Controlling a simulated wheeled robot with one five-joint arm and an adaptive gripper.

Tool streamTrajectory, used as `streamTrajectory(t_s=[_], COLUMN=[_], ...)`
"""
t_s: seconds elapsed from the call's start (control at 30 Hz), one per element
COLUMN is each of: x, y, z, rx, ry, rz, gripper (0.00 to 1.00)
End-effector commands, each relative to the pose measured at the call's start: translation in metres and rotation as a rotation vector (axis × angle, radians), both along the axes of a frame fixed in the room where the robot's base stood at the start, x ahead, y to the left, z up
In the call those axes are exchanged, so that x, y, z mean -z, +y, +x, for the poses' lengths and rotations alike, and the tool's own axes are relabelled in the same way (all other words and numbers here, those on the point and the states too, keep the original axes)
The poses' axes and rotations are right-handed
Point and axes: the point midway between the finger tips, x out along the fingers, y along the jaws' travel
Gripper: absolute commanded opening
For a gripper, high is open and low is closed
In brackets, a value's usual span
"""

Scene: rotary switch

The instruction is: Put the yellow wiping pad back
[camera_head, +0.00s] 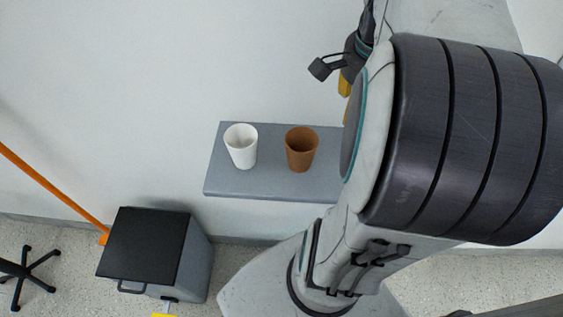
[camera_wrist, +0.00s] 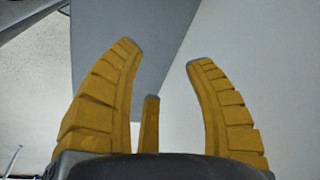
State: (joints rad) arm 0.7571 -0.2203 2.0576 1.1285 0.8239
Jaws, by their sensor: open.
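I cannot make out the yellow wiping pad for certain in either view. A small yellow patch (camera_head: 164,315) shows at the bottom edge of the head view, below the dark-topped box, cut off by the frame; I cannot tell what it is. My gripper (camera_wrist: 165,54) has curved, ribbed yellow fingers, spread wide with nothing between their tips. A narrow yellow upright piece between them looks like another finger. In the head view my gripper (camera_head: 345,85) is mostly hidden behind my arm, near the wall above the shelf's right end.
A grey shelf (camera_head: 268,188) on the white wall holds a white cup (camera_head: 241,147) and a brown cup (camera_head: 301,149). A dark-topped grey box (camera_head: 146,243) stands on the floor at lower left. An orange pole (camera_head: 55,193) leans beside it. A black chair base (camera_head: 27,269) is at far left.

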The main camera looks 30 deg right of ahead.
Motion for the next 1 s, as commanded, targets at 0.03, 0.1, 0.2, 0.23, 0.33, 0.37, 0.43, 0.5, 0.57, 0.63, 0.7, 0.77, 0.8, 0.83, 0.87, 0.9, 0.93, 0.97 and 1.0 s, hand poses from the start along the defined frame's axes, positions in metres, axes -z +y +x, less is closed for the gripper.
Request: streamTrajectory(t_s=[0.03,0.1,0.2,0.23,0.33,0.37,0.43,0.5,0.57,0.63,0.7,0.77,0.8,0.83,0.87,0.9,0.93,0.97,1.0], x=[0.003,0.009,0.017,0.020,0.028,0.030,0.036,0.040,0.043,0.046,0.048,0.049,0.049,0.049,0.049,0.050,0.049,0.049,0.049], y=[0.025,0.054,0.091,0.101,0.130,0.137,0.151,0.162,0.169,0.175,0.179,0.181,0.181,0.182,0.182,0.182,0.182,0.182,0.182], z=[0.007,0.011,0.012,0.011,0.006,0.004,-0.001,-0.005,-0.008,-0.011,-0.013,-0.015,-0.015,-0.015,-0.015,-0.015,-0.015,-0.015,-0.015], rx=[-0.170,-0.389,-0.687,-0.769,-1.019,-1.086,-1.223,-1.336,-1.412,-1.478,-1.521,-1.543,-1.552,-1.556,-1.558,-1.559,-1.559,-1.558,-1.558], ry=[-0.003,-0.006,-0.013,-0.016,-0.026,-0.030,-0.036,-0.043,-0.048,-0.052,-0.055,-0.057,-0.057,-0.057,-0.057,-0.057,-0.057,-0.057,-0.057], rz=[-0.022,-0.053,-0.099,-0.111,-0.154,-0.166,-0.192,-0.215,-0.230,-0.243,-0.254,-0.258,-0.260,-0.260,-0.262,-0.262,-0.262,-0.262,-0.262], gripper=[0.48,0.48,0.48,0.48,0.48,0.48,0.48,0.48,0.48,0.48,0.48,0.48,0.48,0.48,0.48,0.48,0.48,0.48,0.48])
